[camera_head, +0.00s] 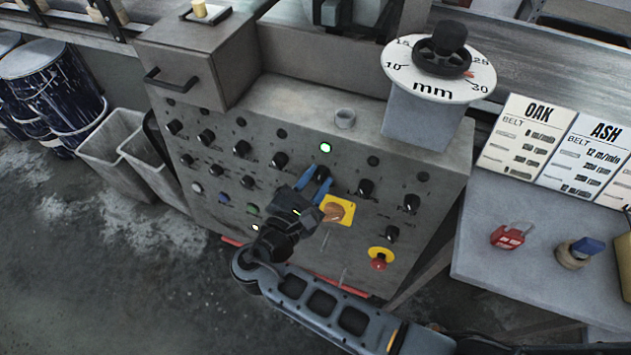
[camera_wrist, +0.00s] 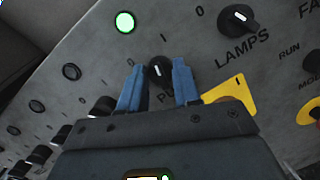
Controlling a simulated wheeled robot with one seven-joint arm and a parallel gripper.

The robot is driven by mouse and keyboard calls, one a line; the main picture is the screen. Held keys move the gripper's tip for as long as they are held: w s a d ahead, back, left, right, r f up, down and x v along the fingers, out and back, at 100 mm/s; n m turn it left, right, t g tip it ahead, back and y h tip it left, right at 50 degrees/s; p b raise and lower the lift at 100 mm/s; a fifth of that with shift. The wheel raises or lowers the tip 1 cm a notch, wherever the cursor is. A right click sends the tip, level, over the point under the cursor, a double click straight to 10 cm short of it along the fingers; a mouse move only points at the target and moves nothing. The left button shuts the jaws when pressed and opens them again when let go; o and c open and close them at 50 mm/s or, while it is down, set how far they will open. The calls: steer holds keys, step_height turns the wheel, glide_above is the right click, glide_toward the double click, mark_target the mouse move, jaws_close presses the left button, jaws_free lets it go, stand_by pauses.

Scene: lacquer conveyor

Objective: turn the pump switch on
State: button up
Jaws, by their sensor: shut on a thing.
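The pump switch (camera_wrist: 159,71) is a small black rotary knob on the sloping grey control panel (camera_head: 290,100). Its label is mostly covered, with only the first letters showing, and 0 and I marks stand above it. My gripper (camera_wrist: 160,88) has its two blue fingers on either side of the knob, shut on it. In the head view my gripper (camera_head: 316,182) reaches the panel and hides the knob. A round lamp (camera_head: 326,147) just above the knob glows green; it also shows in the wrist view (camera_wrist: 124,22). The knob's exact pointing is hard to tell.
The black LAMPS knob (camera_wrist: 238,18) sits beside the pump switch. A yellow plate with an orange handle (camera_head: 337,211) is close to my gripper, and a red emergency button (camera_head: 380,260) is below right. Several other black knobs line the panel. Bins (camera_head: 110,140) stand at left.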

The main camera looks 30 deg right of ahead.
steer(key=shift+m+g, duration=0.3)
steer(key=shift+m, duration=1.5)
steer(key=shift+b, duration=0.3)
steer(key=o, duration=1.1)
steer(key=shift+c, duration=0.2)
steer(key=v, duration=0.7)
steer(key=shift+s+a+b, duration=0.15)
steer(key=shift+a+b, duration=0.25)
